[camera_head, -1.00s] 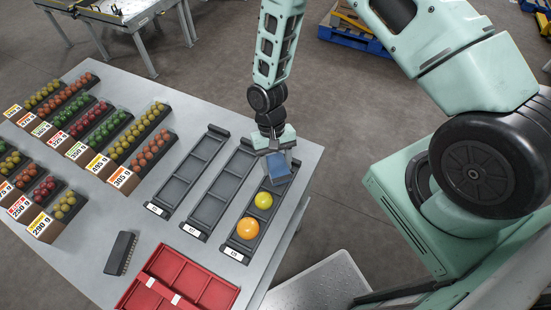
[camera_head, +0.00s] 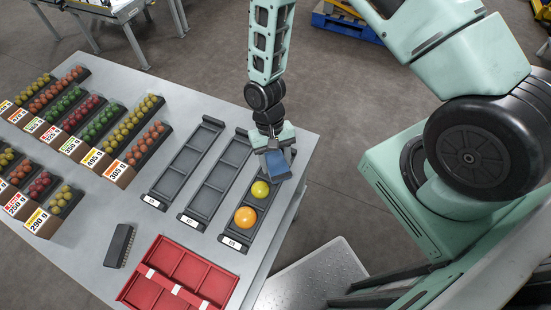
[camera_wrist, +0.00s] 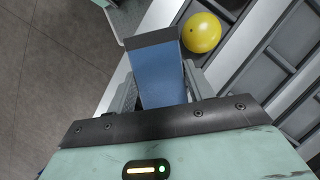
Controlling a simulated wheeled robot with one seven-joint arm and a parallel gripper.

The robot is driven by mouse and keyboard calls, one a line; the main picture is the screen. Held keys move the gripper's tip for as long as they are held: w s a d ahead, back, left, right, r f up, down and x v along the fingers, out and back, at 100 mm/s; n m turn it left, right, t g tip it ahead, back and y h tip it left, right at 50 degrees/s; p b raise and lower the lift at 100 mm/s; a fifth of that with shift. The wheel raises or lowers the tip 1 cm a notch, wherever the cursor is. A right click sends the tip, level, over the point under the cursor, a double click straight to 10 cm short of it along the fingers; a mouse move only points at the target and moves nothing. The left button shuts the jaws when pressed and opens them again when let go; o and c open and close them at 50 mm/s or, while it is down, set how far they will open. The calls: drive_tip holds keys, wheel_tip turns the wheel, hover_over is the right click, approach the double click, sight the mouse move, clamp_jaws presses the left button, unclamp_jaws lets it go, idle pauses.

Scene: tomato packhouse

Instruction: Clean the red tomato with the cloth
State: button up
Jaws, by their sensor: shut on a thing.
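My gripper (camera_head: 274,150) is shut on a blue cloth (camera_head: 277,164), held over the far end of the right-hand grey tray (camera_head: 226,238). In the wrist view the cloth (camera_wrist: 162,75) hangs between my two fingers, with a dark edge at its far end. A yellow tomato (camera_head: 260,189) and an orange tomato (camera_head: 245,217) sit in that tray; the yellow one (camera_wrist: 200,32) lies just beside the cloth in the wrist view. I see no red tomato in this tray; its far compartment is partly hidden by my gripper and the cloth.
Two empty grey trays (camera_head: 153,195) lie to the left. A red divided crate (camera_head: 124,294) and a dark block (camera_head: 119,246) are near the front. Labelled boxes of small tomatoes (camera_head: 113,174) fill the table's left side. The table's right edge is close to my gripper.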

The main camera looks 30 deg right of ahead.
drive_tip(key=shift+w+d+b, duration=0.2)
drive_tip(key=shift+w, duration=0.9)
drive_tip(key=shift+w+d+b, duration=0.15)
drive_tip(key=shift+w, duration=0.95)
wheel_tip(320, 180, up, 6)
drive_tip(key=p, duration=0.4)
drive_tip(key=shift+s, duration=0.15)
